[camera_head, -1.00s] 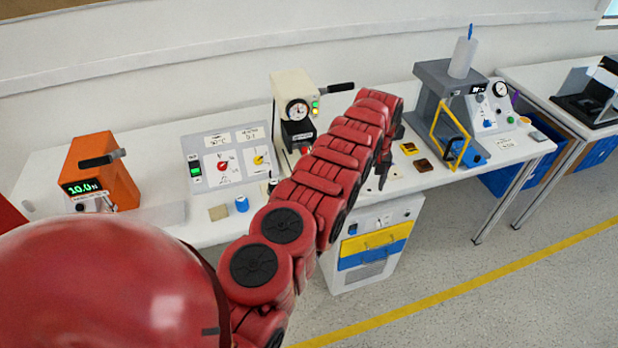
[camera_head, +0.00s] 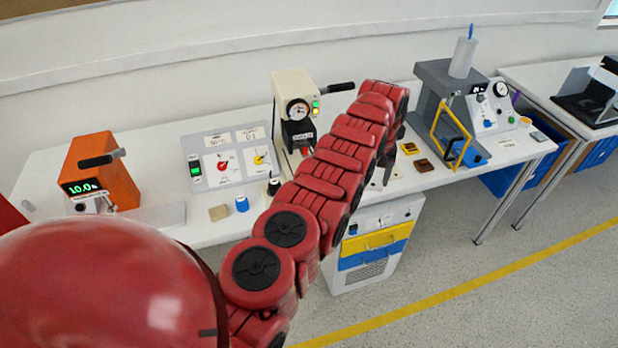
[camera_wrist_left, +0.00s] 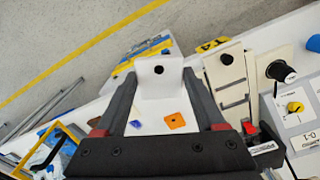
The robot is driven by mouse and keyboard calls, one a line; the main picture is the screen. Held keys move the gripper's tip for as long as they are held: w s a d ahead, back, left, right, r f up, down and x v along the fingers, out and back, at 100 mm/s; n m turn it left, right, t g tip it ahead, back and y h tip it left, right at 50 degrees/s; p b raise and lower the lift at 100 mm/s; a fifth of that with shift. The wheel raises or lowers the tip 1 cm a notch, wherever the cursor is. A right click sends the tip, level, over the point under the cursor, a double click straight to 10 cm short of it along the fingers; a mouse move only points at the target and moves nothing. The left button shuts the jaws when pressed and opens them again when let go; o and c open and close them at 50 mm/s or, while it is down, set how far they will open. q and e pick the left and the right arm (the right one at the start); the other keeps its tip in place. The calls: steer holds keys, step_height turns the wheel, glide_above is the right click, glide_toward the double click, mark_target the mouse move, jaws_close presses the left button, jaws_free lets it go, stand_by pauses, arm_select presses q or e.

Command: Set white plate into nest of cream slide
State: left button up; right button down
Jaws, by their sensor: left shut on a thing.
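My left gripper (camera_wrist_left: 158,88) is shut on the white plate (camera_wrist_left: 147,82), a pale piece with a dark round hole, held between its fingertips. In the head view the left gripper (camera_head: 386,172) is mostly hidden behind my red arm, over the front right part of the bench, and the plate cannot be made out. The cream slide (camera_wrist_left: 232,88) lies to the right of the plate in the wrist view, apart from it, with a dark round spot and dark slots. Its nest is not clearly told apart. The cream press (camera_head: 292,88) stands behind my arm.
A grey control panel (camera_head: 226,158) with knobs and an orange meter box (camera_head: 101,172) stand left on the bench. A grey machine with a yellow frame (camera_head: 450,125) stands right. Small yellow (camera_head: 409,148) and brown (camera_head: 423,165) pieces lie between. A drawer cabinet (camera_head: 372,245) is below.

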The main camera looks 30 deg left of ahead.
arm_select(q)
steer(key=shift+r+m, duration=0.3)
steer(key=shift+r, duration=0.6)
steer(key=shift+r, duration=0.1)
